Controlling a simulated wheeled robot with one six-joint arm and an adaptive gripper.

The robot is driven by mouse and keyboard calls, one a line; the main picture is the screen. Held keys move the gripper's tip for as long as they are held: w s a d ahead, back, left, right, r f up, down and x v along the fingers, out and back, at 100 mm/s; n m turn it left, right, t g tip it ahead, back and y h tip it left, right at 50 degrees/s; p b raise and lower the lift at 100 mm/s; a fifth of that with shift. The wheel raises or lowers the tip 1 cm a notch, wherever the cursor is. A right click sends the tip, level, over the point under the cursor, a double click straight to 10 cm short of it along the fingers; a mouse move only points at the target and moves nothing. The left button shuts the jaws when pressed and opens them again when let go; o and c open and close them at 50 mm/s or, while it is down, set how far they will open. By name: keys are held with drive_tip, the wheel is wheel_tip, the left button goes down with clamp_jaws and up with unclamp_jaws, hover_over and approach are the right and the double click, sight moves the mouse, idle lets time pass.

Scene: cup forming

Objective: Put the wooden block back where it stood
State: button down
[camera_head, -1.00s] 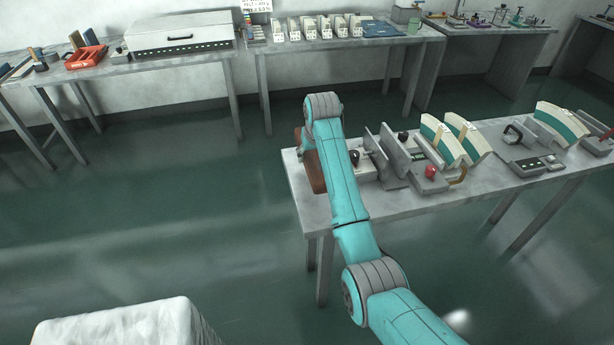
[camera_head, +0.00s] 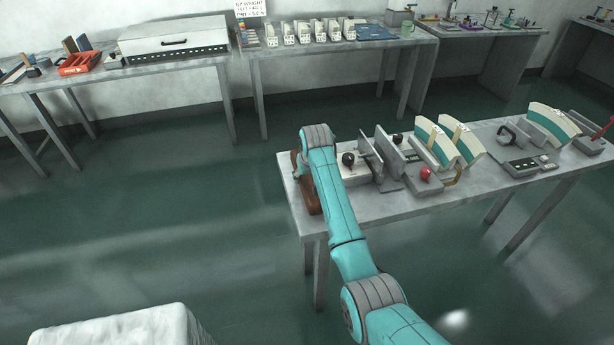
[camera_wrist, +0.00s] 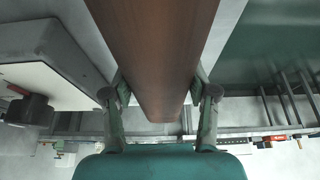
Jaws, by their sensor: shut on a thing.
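The wooden block (camera_head: 313,204) is a long reddish-brown piece at the left end of the near grey table (camera_head: 372,211). My arm hides part of it in the head view. In the wrist view the block (camera_wrist: 155,50) runs down the middle of the picture. My gripper (camera_wrist: 161,95) is shut on it, with one finger on each side. The head view does not show the fingers clearly. I cannot tell whether the block touches the tabletop.
Right beside the block stands a pale machine with a black knob (camera_head: 348,159) and upright grey plates (camera_head: 391,158). White-and-green curved pieces (camera_head: 433,141) and a small control box (camera_head: 531,165) stand farther right. Open floor lies left of the table.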

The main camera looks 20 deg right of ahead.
drive_tip(key=shift+c, duration=1.6)
unclamp_jaws()
drive_tip(key=shift+s+r, duration=0.1)
drive_tip(key=shift+r, duration=0.25)
drive_tip(key=v, duration=1.1)
drive_tip(key=shift+s+r, duration=0.1)
drive_tip(key=shift+r, duration=0.15)
